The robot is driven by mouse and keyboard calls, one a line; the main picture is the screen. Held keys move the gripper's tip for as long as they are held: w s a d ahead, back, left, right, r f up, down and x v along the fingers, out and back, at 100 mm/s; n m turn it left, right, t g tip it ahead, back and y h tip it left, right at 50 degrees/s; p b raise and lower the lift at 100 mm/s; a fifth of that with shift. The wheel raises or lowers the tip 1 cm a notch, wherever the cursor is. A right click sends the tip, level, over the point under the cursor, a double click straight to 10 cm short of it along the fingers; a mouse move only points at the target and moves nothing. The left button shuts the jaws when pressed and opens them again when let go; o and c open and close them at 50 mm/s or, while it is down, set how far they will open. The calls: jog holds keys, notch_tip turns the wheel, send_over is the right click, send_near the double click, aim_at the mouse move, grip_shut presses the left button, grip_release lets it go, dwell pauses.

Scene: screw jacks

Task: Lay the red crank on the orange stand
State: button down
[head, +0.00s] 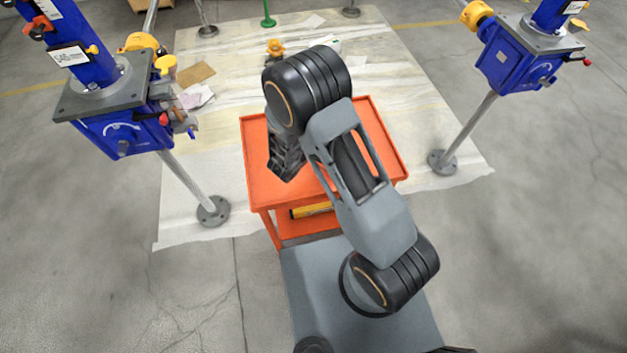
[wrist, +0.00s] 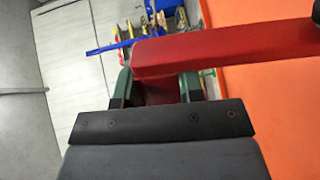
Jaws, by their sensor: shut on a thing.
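The orange stand (head: 262,185) is a cart-like table with a raised rim, at the middle of the head view. Its orange top (wrist: 275,100) fills the right of the wrist view. My gripper (wrist: 158,88) is shut on the red crank (wrist: 230,45). The crank's flat red bar reaches right across the orange top, with part of a black knob at the top right edge. In the head view my gripper (head: 287,160) is over the stand's left part, and my arm hides the crank. I cannot tell whether the crank touches the top.
Blue screw jacks stand at the left (head: 125,130) and right (head: 520,60) on grey poles with round feet. A yellow item (head: 312,209) lies on the stand's lower level. Papers (head: 195,96) lie on the floor sheet behind. Floor at the lower left is clear.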

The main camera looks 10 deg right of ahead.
jog(key=shift+a+r, duration=0.1)
jog(key=shift+d, duration=0.35)
jog(key=shift+w+d+r+n+t+y, duration=0.1)
jog(key=shift+d+r+n+t+y, duration=0.05)
jog(key=shift+n+t+y, duration=1.65)
jog(key=shift+n+y, duration=0.3)
jog(key=shift+y, duration=0.1)
